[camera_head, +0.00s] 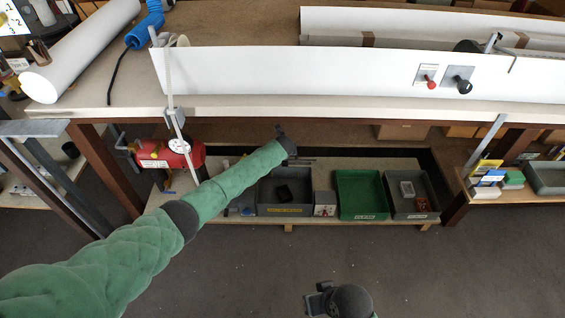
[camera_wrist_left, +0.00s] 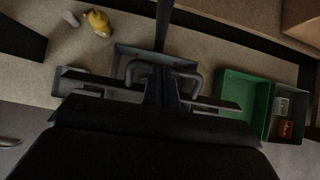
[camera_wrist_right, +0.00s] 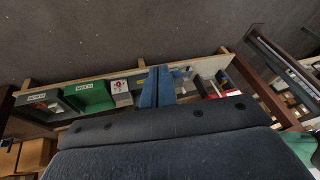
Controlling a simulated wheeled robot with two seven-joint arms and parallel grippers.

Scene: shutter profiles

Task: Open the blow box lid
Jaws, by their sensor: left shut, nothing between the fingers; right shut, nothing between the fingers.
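I cannot tell for sure which thing is the blow box, and I make out no lid. A grey bin with a yellow label (camera_head: 285,210) stands on the lower shelf with a dark item inside. A small white-fronted box (camera_head: 325,204) stands to its right. My left arm reaches under the bench, and its gripper (camera_head: 281,132) is above and behind the grey bin. In the left wrist view the shut gripper (camera_wrist_left: 164,75) is dark and holds nothing. My right gripper (camera_head: 316,300) is low at the front, well away from the shelf. Its blue fingers (camera_wrist_right: 158,82) are shut and empty.
A green bin (camera_head: 361,196) and another grey bin (camera_head: 424,185) stand on the right of the shelf. A red tank with a gauge (camera_head: 175,155) is on the left. The bench top (camera_head: 260,107) overhangs the shelf and carries a long white profile (camera_head: 340,75). The floor in front is clear.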

